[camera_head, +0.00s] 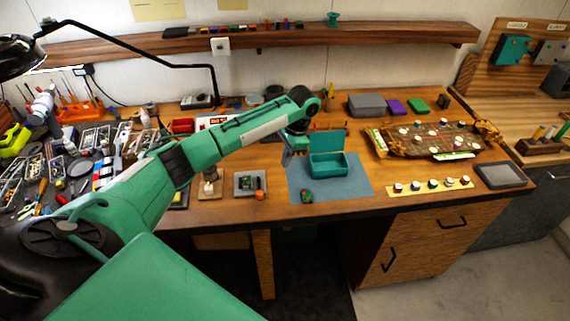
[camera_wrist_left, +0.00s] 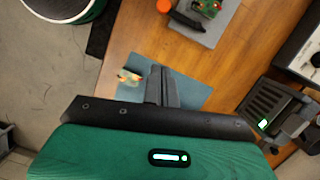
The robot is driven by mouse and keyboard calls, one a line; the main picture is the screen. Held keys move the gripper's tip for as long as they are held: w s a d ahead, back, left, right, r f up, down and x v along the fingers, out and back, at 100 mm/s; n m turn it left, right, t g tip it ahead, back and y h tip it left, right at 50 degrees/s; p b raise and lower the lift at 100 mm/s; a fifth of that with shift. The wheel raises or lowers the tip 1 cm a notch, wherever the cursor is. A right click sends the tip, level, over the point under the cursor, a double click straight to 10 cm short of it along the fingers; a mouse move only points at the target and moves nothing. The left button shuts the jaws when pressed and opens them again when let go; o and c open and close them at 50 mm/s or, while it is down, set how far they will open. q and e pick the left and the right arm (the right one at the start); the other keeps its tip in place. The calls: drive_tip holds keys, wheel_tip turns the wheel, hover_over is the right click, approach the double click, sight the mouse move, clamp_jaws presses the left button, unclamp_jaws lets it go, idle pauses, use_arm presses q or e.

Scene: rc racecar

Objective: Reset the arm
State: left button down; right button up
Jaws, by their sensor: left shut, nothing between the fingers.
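My left arm, green and black, reaches in from the left over the workbench in the head view. Its left gripper (camera_head: 290,156) hangs over the left edge of the blue-grey mat, beside an open green box (camera_head: 328,170). In the left wrist view the two fingers of this gripper (camera_wrist_left: 162,86) lie together, shut and empty, above the mat (camera_wrist_left: 190,92). A small green and orange object (camera_head: 306,196) lies at the mat's front; it also shows left of the fingers in the wrist view (camera_wrist_left: 128,77). My right gripper does not show.
A grey tray with a circuit board (camera_head: 249,183) and an orange piece (camera_head: 259,195) sit left of the mat. A shelf (camera_head: 270,38) runs behind.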

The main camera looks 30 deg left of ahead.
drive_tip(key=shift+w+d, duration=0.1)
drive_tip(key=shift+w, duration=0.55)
